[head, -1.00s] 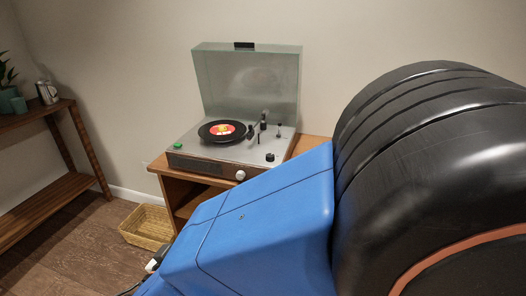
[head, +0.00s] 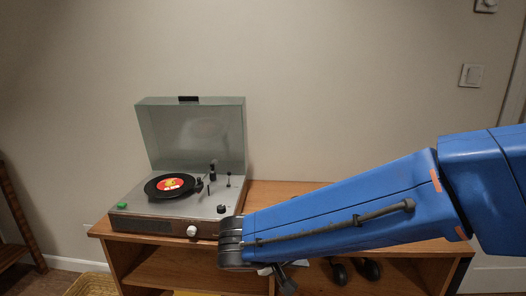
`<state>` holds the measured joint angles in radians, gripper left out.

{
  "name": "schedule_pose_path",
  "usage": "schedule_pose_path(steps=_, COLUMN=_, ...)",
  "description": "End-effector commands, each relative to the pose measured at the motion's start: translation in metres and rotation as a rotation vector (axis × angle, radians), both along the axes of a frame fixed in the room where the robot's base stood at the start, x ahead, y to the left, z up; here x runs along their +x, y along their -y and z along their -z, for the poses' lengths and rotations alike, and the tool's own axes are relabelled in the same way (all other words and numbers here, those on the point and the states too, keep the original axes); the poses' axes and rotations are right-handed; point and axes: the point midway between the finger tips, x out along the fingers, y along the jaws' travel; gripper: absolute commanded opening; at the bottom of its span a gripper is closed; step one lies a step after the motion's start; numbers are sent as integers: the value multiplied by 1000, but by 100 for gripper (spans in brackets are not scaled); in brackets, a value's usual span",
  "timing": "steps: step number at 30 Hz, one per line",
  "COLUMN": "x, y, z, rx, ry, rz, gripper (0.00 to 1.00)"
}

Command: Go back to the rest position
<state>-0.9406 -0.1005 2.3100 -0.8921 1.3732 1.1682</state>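My blue arm reaches in from the right edge in the head view, angled down to the left across the front of a wooden cabinet (head: 290,192). My gripper is not clearly visible; the dark wrist end of the arm is in front of the cabinet, just right of the record player (head: 150,227). The record player stands on the cabinet's left part with its clear lid (head: 195,130) raised. A black record with a red label (head: 169,184) lies on it. No object shows held by the arm.
A wicker basket (head: 92,285) sits on the floor at lower left. A wooden shelf's leg (head: 20,215) stands at the far left. Dark rounded things (head: 370,268) lie inside the cabinet. A light switch (head: 470,75) is on the wall at right. The cabinet top right of the player is partly clear.

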Motion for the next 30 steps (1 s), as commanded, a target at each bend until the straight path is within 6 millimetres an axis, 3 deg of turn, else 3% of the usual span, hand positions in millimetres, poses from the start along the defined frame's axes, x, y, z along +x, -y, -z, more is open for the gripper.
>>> schedule_pose_path(steps=3, x=-10, y=39, z=1, rx=57, ry=-81, rz=48, gripper=40)
schedule_pose_path(steps=12, x=-46, y=107, z=9, rx=232, ry=-242, rz=106, gripper=40)
schedule_pose_path(steps=21, x=-86, y=147, z=14, rx=437, ry=-305, rz=108, gripper=40)
schedule_pose_path(steps=30, x=-119, y=166, z=12, rx=627, ry=-260, rz=69, gripper=40)
